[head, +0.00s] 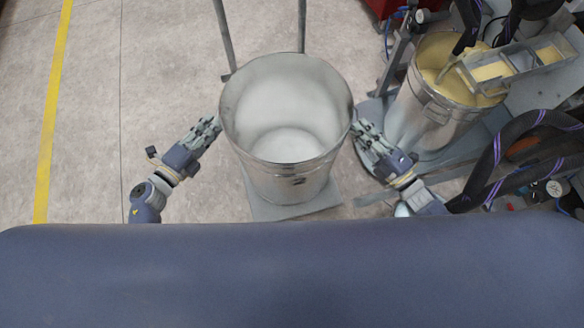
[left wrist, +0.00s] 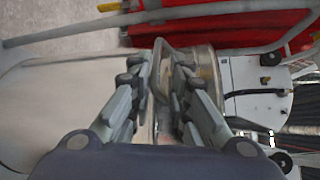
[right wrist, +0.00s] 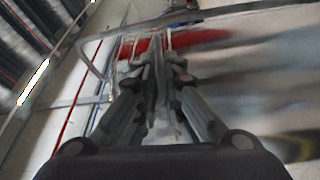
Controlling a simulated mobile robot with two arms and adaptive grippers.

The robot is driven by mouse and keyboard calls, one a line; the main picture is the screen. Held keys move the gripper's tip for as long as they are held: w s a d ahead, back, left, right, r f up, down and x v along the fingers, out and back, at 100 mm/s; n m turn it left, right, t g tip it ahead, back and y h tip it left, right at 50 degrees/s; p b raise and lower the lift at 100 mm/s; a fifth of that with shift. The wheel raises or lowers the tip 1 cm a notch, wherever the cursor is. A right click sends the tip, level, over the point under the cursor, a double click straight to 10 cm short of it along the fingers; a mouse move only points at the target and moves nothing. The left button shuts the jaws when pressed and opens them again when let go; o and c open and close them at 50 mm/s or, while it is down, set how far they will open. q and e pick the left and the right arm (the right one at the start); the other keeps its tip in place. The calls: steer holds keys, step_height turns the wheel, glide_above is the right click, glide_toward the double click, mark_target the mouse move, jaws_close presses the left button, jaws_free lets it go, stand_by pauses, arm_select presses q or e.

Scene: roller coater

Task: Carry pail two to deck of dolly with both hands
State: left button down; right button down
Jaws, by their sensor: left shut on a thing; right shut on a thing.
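An empty, shiny metal pail (head: 290,172) stands upright in the middle of the head view, between my two grippers. My left gripper (head: 216,124) is shut on its left side near the rim. The left wrist view shows the fingers closed around the pail's edge (left wrist: 165,70). My right gripper (head: 358,127) is shut on the pail's right side near the rim. The pail's wall fills the right of the right wrist view (right wrist: 250,75). The grey dolly deck (head: 265,211) shows below the pail, with its two upright bars (head: 224,38) behind. Whether the pail touches the deck is hidden.
A second pail (head: 421,107) with yellowish contents stands at the right, under a metal trough (head: 515,62) and dark hoses (head: 515,135). A red object (head: 385,8) is at the top right. The floor (head: 150,60) at the left is clear, with a yellow line (head: 52,110).

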arm_select(q)
steer(key=shift+s+d+r, duration=0.15)
steer(key=shift+s, duration=0.05)
arm_select(e)
steer(key=shift+s+a+r, duration=0.1)
steer(key=shift+a+r, duration=0.2)
arm_select(q)
steer(key=shift+f+b, duration=0.25)
steer(key=shift+b, duration=0.05)
arm_select(e)
steer(key=shift+f, duration=0.3)
